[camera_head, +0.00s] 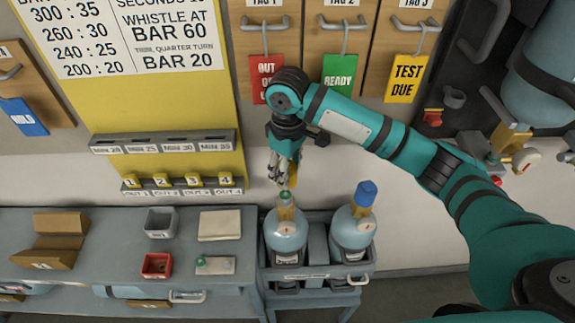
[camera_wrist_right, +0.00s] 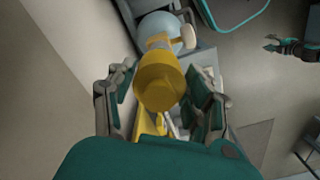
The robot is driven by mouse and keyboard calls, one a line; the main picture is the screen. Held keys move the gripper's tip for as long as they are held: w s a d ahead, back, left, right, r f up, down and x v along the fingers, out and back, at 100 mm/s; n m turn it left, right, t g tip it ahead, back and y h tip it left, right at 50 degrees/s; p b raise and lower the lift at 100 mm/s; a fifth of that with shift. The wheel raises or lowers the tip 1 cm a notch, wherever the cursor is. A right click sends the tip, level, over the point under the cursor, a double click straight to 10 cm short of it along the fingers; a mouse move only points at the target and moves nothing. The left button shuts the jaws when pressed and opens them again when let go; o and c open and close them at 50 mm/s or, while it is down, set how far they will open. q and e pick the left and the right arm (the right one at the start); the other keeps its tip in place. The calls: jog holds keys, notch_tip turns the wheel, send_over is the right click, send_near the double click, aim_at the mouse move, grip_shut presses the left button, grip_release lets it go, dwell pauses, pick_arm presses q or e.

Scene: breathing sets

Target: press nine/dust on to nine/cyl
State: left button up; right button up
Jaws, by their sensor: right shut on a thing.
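My right gripper (camera_head: 284,170) points down over the rack and is shut on the yellow dust cap (camera_wrist_right: 160,82). The cap also shows beside the fingers in the head view (camera_head: 293,178). Just below is the left gas cylinder (camera_head: 286,235), pale blue and upright, with a brass valve and a green top. In the wrist view the pale blue cylinder (camera_wrist_right: 158,24) lies beyond the cap, with a beige knob (camera_wrist_right: 188,37) beside its valve. The cap hides part of the valve, so I cannot tell whether they touch. My left gripper is not in the head view.
A second cylinder (camera_head: 352,238) with a blue cap (camera_head: 366,193) stands right in the same rack (camera_head: 315,270). The bench at left holds a grey bin (camera_head: 160,222), a red bin (camera_head: 157,265) and a pale pad (camera_head: 220,225). Tags and a slotted yellow board are behind.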

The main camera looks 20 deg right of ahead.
aim_at(287, 197)
jog(key=shift+a+f, duration=0.1)
jog(key=shift+f, duration=1.3)
jog(key=shift+f+b, duration=0.35)
jog(key=shift+f, duration=0.75)
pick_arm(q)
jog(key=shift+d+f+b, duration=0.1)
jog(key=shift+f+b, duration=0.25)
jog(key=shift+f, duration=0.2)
pick_arm(e)
jog(key=shift+f, duration=1.95)
jog(key=o, duration=0.9)
jog(key=shift+f, duration=0.1)
